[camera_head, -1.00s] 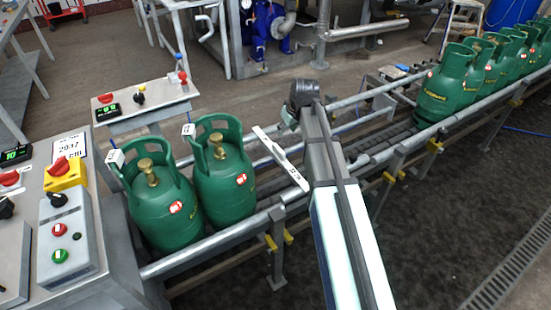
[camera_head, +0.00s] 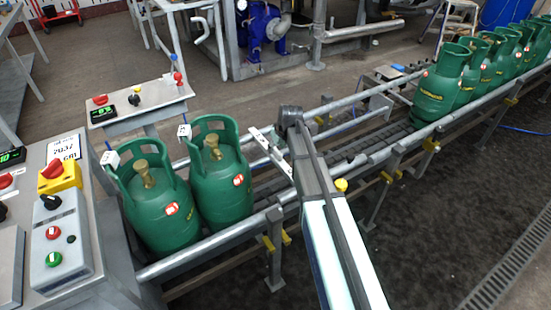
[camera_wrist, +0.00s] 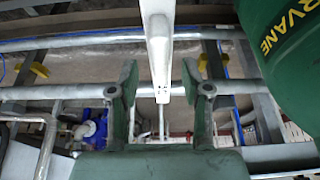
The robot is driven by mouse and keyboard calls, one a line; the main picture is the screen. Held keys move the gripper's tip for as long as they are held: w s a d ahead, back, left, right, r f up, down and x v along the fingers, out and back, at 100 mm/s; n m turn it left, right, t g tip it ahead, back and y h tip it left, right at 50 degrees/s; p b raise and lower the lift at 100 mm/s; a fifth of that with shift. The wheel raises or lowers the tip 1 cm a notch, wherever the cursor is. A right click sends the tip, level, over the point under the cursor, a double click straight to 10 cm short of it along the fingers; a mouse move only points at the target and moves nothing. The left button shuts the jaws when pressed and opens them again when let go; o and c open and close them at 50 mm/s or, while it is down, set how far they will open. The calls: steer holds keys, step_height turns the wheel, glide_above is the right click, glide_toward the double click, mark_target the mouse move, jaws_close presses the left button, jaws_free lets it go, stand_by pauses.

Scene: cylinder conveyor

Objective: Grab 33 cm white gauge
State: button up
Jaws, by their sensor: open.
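The white gauge is a long, narrow white bar. In the head view the gauge (camera_head: 264,143) lies slantwise by the conveyor rails, right of two green cylinders, with my arm covering part of its right side. In the wrist view the gauge (camera_wrist: 159,48) comes down from the top centre, and its lower end shows between my fingers. My gripper (camera_wrist: 160,84) is open, one finger on each side of the bar, with gaps left and right. I cannot tell how far the bar is in depth. In the head view my gripper's fingers are hidden by my arm.
Two green cylinders (camera_head: 159,205) (camera_head: 221,179) stand on the conveyor (camera_head: 385,143) at left. More green cylinders (camera_head: 440,88) line up at the back right. A green cylinder (camera_wrist: 287,45) is close at the right of the wrist view. A control panel (camera_head: 69,215) stands at left.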

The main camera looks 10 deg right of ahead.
steer(key=x, duration=0.3)
steer(key=shift+s+r, duration=0.1)
jaws_close()
steer(key=shift+r, duration=0.15)
